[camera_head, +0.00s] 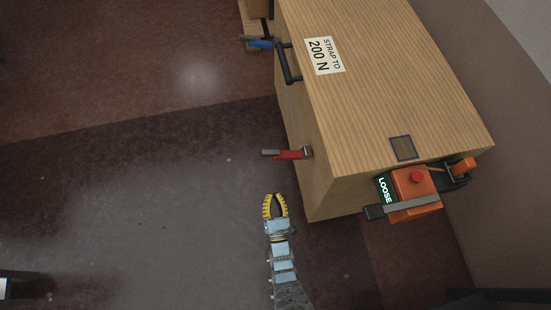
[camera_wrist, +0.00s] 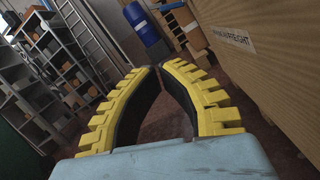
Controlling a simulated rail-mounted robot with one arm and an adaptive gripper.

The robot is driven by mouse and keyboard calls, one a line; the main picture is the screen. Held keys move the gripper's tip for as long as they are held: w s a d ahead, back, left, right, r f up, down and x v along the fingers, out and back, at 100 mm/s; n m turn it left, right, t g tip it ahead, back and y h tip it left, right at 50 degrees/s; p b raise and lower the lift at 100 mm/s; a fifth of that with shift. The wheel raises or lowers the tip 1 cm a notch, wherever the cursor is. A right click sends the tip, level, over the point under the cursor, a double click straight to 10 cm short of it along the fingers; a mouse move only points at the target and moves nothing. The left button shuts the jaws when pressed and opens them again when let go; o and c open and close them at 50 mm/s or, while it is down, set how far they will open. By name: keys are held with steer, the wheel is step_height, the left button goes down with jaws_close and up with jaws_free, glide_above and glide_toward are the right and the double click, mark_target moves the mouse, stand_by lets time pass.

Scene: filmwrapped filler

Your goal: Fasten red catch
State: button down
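The red catch (camera_head: 291,155) sticks out from the left side of the wooden crate (camera_head: 375,100), near its front corner, with a grey piece (camera_head: 269,153) at its outer end. It appears to stand away from the crate wall; its latching parts are too small to make out. My gripper (camera_head: 274,196) is below the catch in the head view, apart from it and from the crate. In the wrist view my gripper (camera_wrist: 159,68) has its yellow fingertips together, with nothing between them. The catch is not visible in the wrist view.
An orange device (camera_head: 415,188) with a red button and a display reading LOOSE is on the crate's front end. A dark handle (camera_head: 287,64) and a blue-handled part (camera_head: 261,43) are farther along. Floor left of the crate is clear. Shelves (camera_wrist: 50,70) and a blue barrel (camera_wrist: 143,25) stand beyond.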

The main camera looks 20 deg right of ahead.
mark_target(288, 155)
steer(key=shift+s+d+r+m+h, duration=0.1)
steer(key=shift+d+r+m+h, duration=0.3)
steer(key=shift+d+r, duration=0.05)
steer(key=w+d+r, duration=0.4)
steer(key=w+r, duration=0.2)
steer(key=w, duration=0.3)
steer(key=shift+b, duration=0.3)
stand_by(0.3)
steer(key=shift+d, duration=0.1)
steer(key=shift+r, duration=0.1)
stand_by(0.4)
